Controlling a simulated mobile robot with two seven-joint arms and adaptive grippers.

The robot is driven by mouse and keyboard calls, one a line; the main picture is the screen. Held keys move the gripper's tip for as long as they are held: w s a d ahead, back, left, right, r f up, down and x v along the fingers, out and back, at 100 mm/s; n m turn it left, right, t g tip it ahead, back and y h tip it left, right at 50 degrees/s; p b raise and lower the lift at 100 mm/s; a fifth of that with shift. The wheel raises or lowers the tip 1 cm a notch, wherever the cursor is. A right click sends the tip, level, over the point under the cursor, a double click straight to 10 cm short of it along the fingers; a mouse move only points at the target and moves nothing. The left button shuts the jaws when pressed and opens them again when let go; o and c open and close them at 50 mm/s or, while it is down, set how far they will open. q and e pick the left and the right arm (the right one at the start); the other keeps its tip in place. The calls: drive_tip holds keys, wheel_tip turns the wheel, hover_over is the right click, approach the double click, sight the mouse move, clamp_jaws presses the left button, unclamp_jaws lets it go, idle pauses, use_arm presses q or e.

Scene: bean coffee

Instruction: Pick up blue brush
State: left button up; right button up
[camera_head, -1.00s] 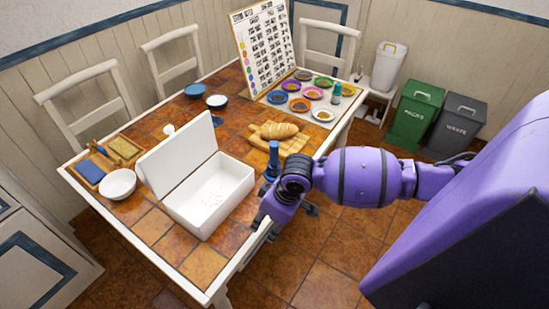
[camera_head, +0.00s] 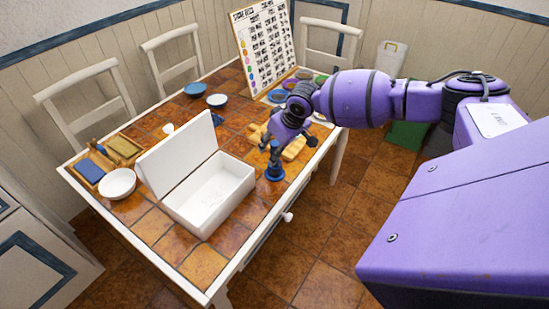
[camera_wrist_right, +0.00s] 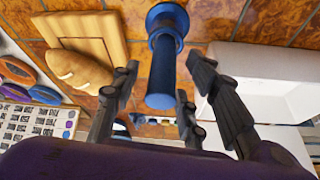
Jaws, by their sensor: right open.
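The blue brush (camera_head: 275,172) stands upright on the tiled table, right of the open white box, with its wide round base down. In the right wrist view the blue brush (camera_wrist_right: 162,65) shows its round base and long handle, the handle end toward my gripper. My right gripper (camera_head: 288,147) is over the brush, pointing down, with its upper part partly covered by the fingers. In the wrist view my open right gripper (camera_wrist_right: 165,95) has its dark fingers spread on both sides of the handle; I cannot tell whether any finger touches it. My left gripper is not in view.
The white box (camera_head: 222,192) with its raised lid stands close left of the brush. A cutting board (camera_head: 295,150) with bread (camera_wrist_right: 80,68) lies behind my gripper. Bowls, a blue-and-yellow tray and a chart board (camera_head: 264,40) are farther off. The table's front edge is near.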

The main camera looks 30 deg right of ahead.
drive_tip(key=shift+w+f, duration=0.15)
drive_tip(key=shift+f, duration=0.2)
clamp_jaws()
wheel_tip(320, 180, up, 10)
drive_tip(key=shift+r, duration=0.1)
idle(0.4)
